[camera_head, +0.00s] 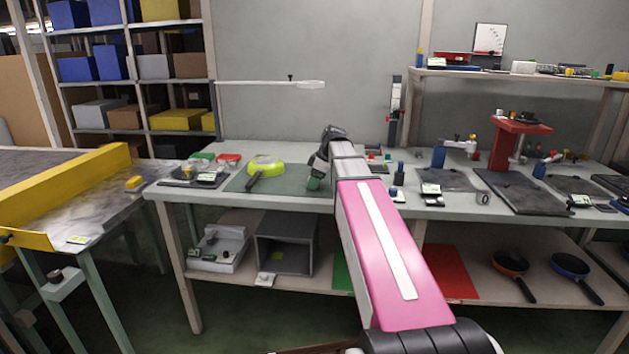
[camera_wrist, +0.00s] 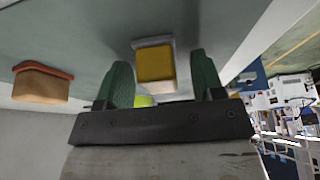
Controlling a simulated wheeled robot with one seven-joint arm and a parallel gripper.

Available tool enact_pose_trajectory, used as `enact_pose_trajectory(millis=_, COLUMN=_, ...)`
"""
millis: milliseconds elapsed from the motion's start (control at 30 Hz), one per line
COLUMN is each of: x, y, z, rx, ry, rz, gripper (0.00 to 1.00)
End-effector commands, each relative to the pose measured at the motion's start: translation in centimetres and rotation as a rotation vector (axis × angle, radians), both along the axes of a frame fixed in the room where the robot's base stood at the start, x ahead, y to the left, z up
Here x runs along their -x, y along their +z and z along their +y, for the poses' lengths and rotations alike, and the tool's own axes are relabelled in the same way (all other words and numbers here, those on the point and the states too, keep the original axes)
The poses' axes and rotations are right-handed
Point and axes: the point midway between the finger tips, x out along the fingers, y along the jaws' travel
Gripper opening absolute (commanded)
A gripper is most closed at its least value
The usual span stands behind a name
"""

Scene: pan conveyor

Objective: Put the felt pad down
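My gripper (camera_head: 314,181) is low over the bench at the right end of the dark green mat (camera_head: 236,184). In the wrist view its two green fingers (camera_wrist: 163,78) stand apart, with a visible gap on the right. A yellow block with a grey layer (camera_wrist: 155,64), probably the felt pad, shows between the fingertips; its grey side faces the bench surface. I see no finger clearly pressing on it. I cannot make out this block in the head view. A tan block with a red layer (camera_wrist: 42,82) stands apart to the left in the wrist view.
A lime-green pan (camera_head: 264,163) with a dark handle lies on the mat, left of my gripper. A dark tray (camera_head: 180,181) and red and green items are farther left. Small items (camera_head: 398,178) stand on the bench to the right. A yellow-railed conveyor (camera_head: 75,188) is at the left.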

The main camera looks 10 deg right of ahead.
Motion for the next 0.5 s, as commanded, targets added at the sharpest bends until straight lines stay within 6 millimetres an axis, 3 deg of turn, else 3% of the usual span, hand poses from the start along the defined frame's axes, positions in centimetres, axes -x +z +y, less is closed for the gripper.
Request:
enact_pose_trajectory(millis=333, x=0.0, y=0.3, z=0.0, rx=0.000, ry=0.000, rz=0.000, gripper=0.61)
enact_pose_trajectory(millis=500, x=0.2, y=2.0, z=-0.7, rx=0.001, ry=-0.001, rz=-0.002, gripper=0.61)
